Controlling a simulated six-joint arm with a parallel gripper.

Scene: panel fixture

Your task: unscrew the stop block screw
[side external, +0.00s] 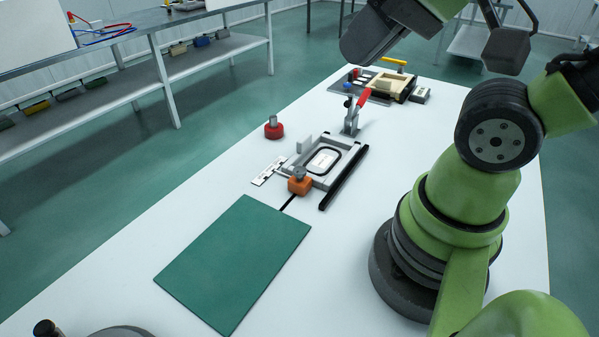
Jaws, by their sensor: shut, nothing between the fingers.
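An orange block (300,186) with a grey round screw head (300,173) on top sits at the near end of the grey panel fixture (345,147). It looks like the stop block with its screw; whether the screw is fully seated is too small to tell. A white plate with a dark oval outline (323,160) lies in the fixture. The fingers of my gripper are not visible; only parts of my arm show at the top and right, well away from the orange block.
A red round piece with a grey post (273,129) stands left of the fixture. A red-handled toggle clamp (358,107) rises behind it, and a black bar (343,178) runs along its right. A green mat (235,262) lies in front. A tray of parts (378,97) is farther back.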

